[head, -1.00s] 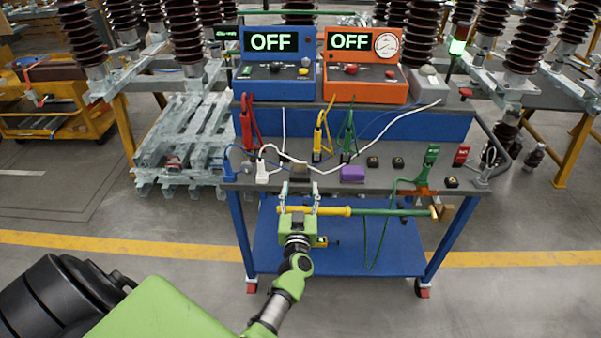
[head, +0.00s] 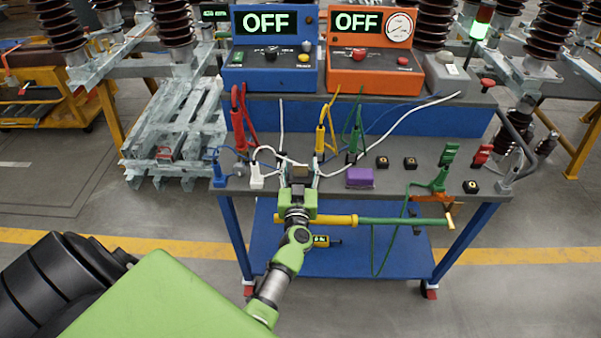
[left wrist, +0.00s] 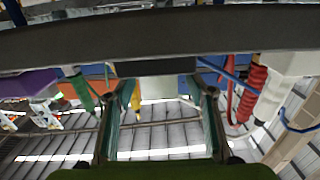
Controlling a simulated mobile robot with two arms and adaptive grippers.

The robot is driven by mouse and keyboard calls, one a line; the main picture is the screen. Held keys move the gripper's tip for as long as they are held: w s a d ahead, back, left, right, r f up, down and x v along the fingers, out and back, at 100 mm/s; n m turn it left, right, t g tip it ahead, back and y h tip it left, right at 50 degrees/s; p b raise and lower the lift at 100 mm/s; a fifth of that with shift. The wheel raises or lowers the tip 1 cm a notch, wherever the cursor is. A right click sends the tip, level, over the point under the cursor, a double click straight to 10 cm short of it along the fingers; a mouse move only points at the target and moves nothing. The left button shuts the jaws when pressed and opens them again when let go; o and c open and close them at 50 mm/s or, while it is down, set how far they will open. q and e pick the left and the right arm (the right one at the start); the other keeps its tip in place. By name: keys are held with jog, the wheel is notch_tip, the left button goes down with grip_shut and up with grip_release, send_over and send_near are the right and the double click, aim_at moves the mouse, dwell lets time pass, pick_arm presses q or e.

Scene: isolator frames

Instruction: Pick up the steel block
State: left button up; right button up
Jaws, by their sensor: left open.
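The steel block (head: 299,171), a small grey-brown block, sits at the front edge of the grey table top (head: 216,205). My left gripper (head: 300,181) is open at that edge, with one finger on each side of the block. Its palm hides the block's lower front. In the left wrist view, which is upside down, the block (left wrist: 154,67) shows as a dark grey shape between the two spread fingers (left wrist: 155,100). Contact between fingers and block cannot be told. My right gripper is not in view.
A purple block (head: 360,177) stands just right of the gripper, and a white clamp (head: 257,176) to the left. Coloured clips and cables lie around. A yellow-green rod (head: 385,221) runs below the table edge. Two OFF boxes (head: 274,50) (head: 368,52) stand behind.

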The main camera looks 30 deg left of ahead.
pick_arm(q)
jog(key=shift+s+d+r, duration=0.35)
jog(key=shift+s+r, duration=0.05)
jog(key=shift+c, duration=0.7)
jog(key=shift+s, duration=0.1)
jog(key=c, duration=1.3)
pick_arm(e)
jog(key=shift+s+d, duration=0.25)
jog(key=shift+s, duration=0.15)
